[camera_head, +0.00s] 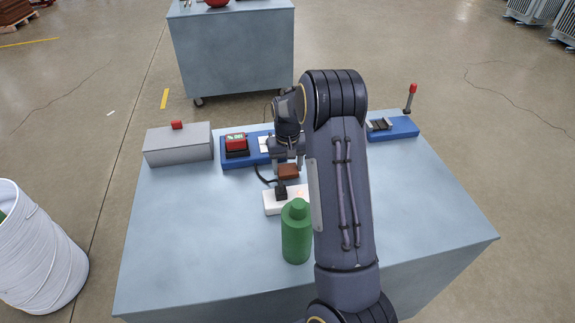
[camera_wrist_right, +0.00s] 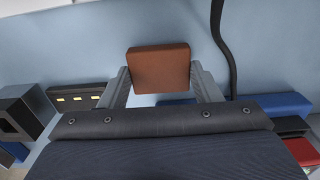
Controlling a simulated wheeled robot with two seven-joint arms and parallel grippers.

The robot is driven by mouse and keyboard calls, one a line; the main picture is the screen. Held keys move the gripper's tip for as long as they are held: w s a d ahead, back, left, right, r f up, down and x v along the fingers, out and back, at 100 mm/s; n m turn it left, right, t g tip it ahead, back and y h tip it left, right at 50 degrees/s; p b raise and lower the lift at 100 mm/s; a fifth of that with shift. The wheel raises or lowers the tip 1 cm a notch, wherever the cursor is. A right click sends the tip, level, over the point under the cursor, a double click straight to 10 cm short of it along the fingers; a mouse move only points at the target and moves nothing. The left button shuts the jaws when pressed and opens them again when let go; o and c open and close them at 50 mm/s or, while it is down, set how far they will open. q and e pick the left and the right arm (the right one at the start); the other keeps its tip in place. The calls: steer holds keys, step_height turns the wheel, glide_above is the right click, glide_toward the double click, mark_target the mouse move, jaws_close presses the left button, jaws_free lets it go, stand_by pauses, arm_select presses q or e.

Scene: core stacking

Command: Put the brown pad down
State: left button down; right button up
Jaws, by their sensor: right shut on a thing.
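The brown pad (camera_head: 288,171) is a small flat block held by my right gripper (camera_head: 287,166) above the blue-grey table (camera_head: 190,240). In the right wrist view the brown pad (camera_wrist_right: 160,68) sits between the two fingers of the right gripper (camera_wrist_right: 160,85), which touch its sides. Whether the pad touches anything beneath it cannot be told. The right arm hides part of the table's middle. My left gripper is not in view.
A white block with a black plug (camera_head: 281,192) and a green bottle (camera_head: 296,235) stand just in front. A blue base with a red-topped device (camera_head: 236,143), a grey box (camera_head: 178,145) and a blue stand with a red-knobbed lever (camera_head: 392,128) lie behind. The table's front left is clear.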

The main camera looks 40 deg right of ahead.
steer(key=shift+f, duration=0.3)
steer(key=shift+f, duration=0.2)
steer(key=o, duration=1)
steer(key=shift+r, duration=0.1)
